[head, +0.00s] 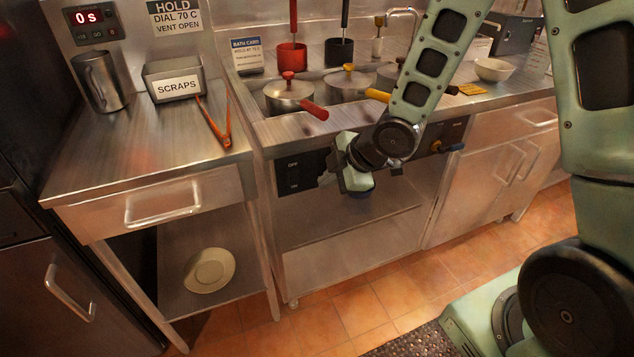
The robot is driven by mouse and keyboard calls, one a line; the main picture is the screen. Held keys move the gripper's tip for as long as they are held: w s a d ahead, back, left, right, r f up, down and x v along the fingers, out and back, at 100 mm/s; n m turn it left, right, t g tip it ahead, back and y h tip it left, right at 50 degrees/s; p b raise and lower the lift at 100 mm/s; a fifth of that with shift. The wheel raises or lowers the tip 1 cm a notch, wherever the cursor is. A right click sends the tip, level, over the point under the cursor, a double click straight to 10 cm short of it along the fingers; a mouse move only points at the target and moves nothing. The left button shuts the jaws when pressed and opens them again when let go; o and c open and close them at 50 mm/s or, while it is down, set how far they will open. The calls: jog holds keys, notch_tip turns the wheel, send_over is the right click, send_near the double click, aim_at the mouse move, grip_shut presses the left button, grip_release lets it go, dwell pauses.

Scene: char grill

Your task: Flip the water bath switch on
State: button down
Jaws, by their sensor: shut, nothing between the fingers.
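The water bath's dark front panel (287,178) is below the counter edge, with the labels OFF above and ON below at its left end. The switch itself cannot be made out; my gripper may cover it. My gripper (326,178) is in front of the panel, just right of these labels. Its fingers are small here and look shut and empty. I cannot tell whether they touch the panel. The bath's top holds a pot with a red handle (290,94) and a pot with a yellow lid knob (350,82).
Left on the counter are a metal mug (101,82), a scraps bin (174,82) and orange tongs (214,123). An open lower shelf (350,232) lies below the gripper.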

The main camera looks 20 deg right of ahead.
jog(key=shift+v, duration=1.1)
jog(key=shift+s+f, duration=0.1)
